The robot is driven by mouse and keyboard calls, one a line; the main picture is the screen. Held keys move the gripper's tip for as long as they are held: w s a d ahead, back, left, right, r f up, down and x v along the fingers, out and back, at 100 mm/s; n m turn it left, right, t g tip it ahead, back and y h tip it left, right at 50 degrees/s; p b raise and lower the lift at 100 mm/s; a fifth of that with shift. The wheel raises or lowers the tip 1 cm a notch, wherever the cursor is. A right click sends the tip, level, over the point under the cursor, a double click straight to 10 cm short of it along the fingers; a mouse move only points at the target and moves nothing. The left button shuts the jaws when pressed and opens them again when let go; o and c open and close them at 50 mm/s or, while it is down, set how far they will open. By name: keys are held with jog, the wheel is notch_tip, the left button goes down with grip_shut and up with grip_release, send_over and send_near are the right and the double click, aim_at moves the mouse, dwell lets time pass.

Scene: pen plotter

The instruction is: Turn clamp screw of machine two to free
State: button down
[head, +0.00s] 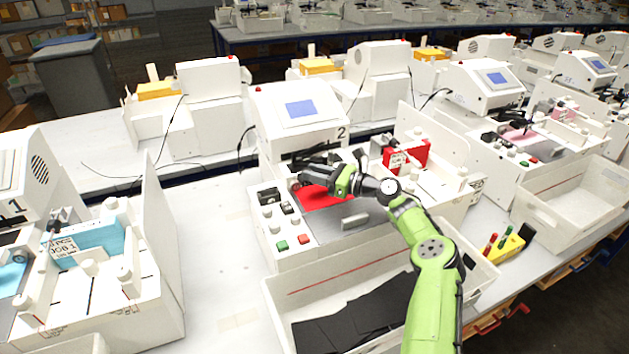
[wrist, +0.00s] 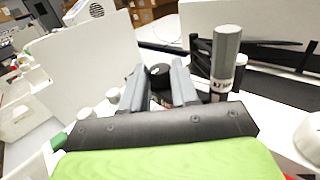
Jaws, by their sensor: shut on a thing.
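Machine two (head: 300,112) is a white plotter with a blue screen and a "2" on its front, in the middle of the head view. My gripper (head: 297,183) reaches in from the right, low over the left side of its bed, beside a red sheet (head: 322,200). In the wrist view my gripper (wrist: 158,78) has its two grey fingers on either side of a round black knob (wrist: 160,73), which appears to be the clamp screw. The fingers are shut on it. Its lower part is hidden by the gripper body.
A grey pen-like cylinder (wrist: 226,55) stands upright just right of the fingers. Buttons (head: 282,245) line the machine's front left. A white bin (head: 290,325) with black sheets stands in front. Machine one (head: 25,185) is at left, with bare table between.

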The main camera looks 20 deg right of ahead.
jog(key=shift+r, duration=0.1)
dwell(0.5)
jog(key=c, duration=0.8)
grip_release()
jog(key=shift+c, duration=0.2)
